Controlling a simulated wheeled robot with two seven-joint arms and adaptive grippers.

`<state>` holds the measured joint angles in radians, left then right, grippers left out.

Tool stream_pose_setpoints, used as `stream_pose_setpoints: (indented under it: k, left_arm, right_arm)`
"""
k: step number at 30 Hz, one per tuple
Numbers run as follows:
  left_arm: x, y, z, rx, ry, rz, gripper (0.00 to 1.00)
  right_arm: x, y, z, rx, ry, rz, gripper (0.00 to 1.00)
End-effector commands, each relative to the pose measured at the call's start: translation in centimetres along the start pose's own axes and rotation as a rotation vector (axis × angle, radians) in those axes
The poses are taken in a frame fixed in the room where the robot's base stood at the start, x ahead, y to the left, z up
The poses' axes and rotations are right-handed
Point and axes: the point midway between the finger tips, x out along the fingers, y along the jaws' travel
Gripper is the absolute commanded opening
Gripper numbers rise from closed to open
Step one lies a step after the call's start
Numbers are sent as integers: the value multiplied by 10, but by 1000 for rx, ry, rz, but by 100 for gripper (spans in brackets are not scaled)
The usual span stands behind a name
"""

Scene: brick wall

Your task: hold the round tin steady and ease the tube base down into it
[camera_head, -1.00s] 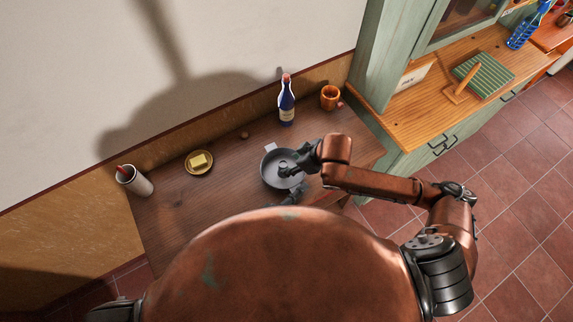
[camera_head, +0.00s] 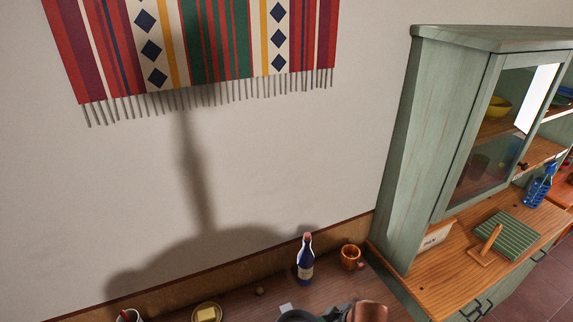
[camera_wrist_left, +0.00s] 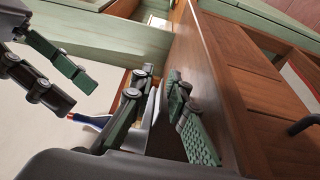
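The dark round tin (camera_head: 295,316) shows only as a sliver of rim at the bottom edge of the head view, with a pale tab (camera_head: 286,307) behind it. My right gripper is mostly cut off there beside the tin. In the left wrist view, the right gripper's two green-padded fingers (camera_wrist_left: 75,92) come in from the left, parted, with nothing seen between them. My left gripper's fingers (camera_wrist_left: 162,105) stand apart near the tabletop, with a grey wall (camera_wrist_left: 150,128), perhaps the tin's, close to one finger. I cannot make out the tube base.
A green cabinet (camera_head: 400,150) rises at right. A striped hanging (camera_head: 205,45) is on the wall.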

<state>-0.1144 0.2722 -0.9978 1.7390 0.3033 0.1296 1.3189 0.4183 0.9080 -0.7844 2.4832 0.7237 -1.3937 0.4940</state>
Motion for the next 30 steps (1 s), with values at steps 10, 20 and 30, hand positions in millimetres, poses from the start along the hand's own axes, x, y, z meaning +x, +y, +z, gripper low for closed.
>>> stream_pose_setpoints:
  k: [10,20,30]
  left_arm:
    - [0,0,0,0,0,-1,25]
    - [-39,-2,0,1,0,-6,25]
    - [-104,-1,0,-1,-1,-4,25]
  right_arm:
    - [0,0,0,0,0,0,47]
    - [0,0,0,0,0,0,47]
    - [0,0,0,0,0,0,47]
